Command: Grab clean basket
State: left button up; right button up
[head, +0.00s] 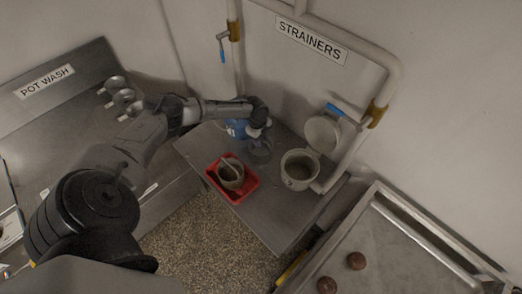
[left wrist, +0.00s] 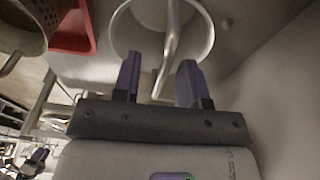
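In the left wrist view my left gripper (left wrist: 159,82) is open. The handle (left wrist: 171,45) of a pale round basket (left wrist: 121,35) runs between its two fingers, with no clear grip on it. A red tray (head: 242,195) to the left holds another basket (head: 231,178) with a handle. That perforated basket (left wrist: 22,38) and the red tray (left wrist: 72,42) also show in the left wrist view. I cannot tell from looks which basket is clean.
A blue object (head: 236,128) is partly behind my gripper. A tray (head: 400,250) with brown balls is at lower right.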

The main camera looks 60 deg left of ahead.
pick_arm(q)
jog(key=shift+f, duration=0.1)
grip_shut()
dwell(0.3)
